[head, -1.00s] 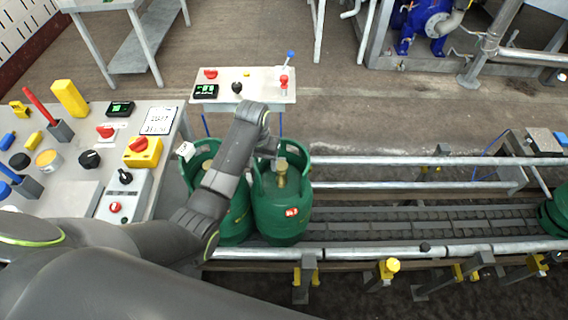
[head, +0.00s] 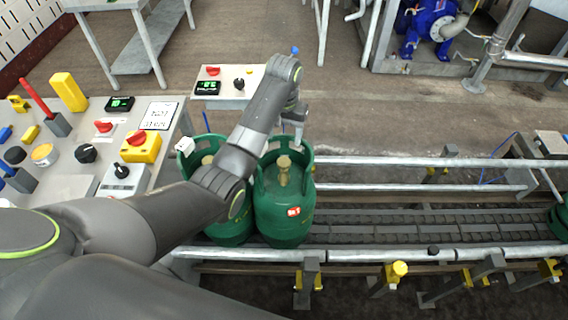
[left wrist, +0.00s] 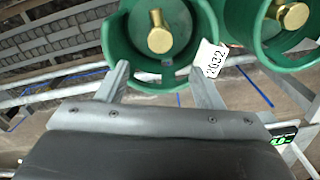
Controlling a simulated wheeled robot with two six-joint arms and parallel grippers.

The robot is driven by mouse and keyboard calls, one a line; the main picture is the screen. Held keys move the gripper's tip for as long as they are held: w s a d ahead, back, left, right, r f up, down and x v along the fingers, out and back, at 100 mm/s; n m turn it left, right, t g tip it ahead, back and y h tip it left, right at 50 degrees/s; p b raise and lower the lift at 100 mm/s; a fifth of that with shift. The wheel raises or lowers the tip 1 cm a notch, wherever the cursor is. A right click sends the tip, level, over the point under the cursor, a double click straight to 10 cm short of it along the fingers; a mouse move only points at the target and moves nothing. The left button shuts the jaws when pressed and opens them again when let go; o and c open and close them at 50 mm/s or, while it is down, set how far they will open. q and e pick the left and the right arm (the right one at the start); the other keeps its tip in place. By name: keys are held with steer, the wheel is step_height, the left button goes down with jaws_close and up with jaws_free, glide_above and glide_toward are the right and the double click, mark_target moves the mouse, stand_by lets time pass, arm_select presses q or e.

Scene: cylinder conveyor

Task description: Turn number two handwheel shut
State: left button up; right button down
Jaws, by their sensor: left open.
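Two green gas cylinders stand upright side by side at the conveyor's left end. The right cylinder (head: 284,215) has a brass valve top (head: 284,170) inside its collar; that valve also shows in the left wrist view (left wrist: 160,35). The left cylinder (head: 228,228) is partly hidden by my arm; its brass valve (head: 207,160) shows at upper right in the left wrist view (left wrist: 292,15). My left gripper (head: 292,130) is open and empty at the right cylinder's far collar edge, its fingers (left wrist: 161,75) apart and short of the valve. I cannot read which handwheel is number two.
A white tag (left wrist: 212,58) reads 2032 near the right finger. Rails (head: 420,162) flank the roller conveyor, with another green cylinder (head: 560,216) at the far right. A control bench (head: 75,188) stands left, and a small panel (head: 228,100) stands behind the cylinders.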

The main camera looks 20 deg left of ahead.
mark_target(284, 161)
arm_select(q)
step_height(284, 161, down, 11)
steer(key=shift+r, duration=0.1)
steer(key=shift+s, duration=0.1)
steer(key=c, duration=1)
steer(key=shift+o, duration=0.2)
steer(key=shift+r+m+p, duration=0.25)
steer(key=shift+m+p, duration=1.05)
steer(key=m+p, duration=0.2)
steer(key=m, duration=0.2)
steer(key=shift+m, duration=0.3)
steer(key=m+p, duration=0.2)
steer(key=m, duration=0.3)
steer(key=shift+f, duration=0.1)
steer(key=m+p, duration=0.1)
steer(key=m, duration=0.4)
steer(key=shift+m, duration=0.3)
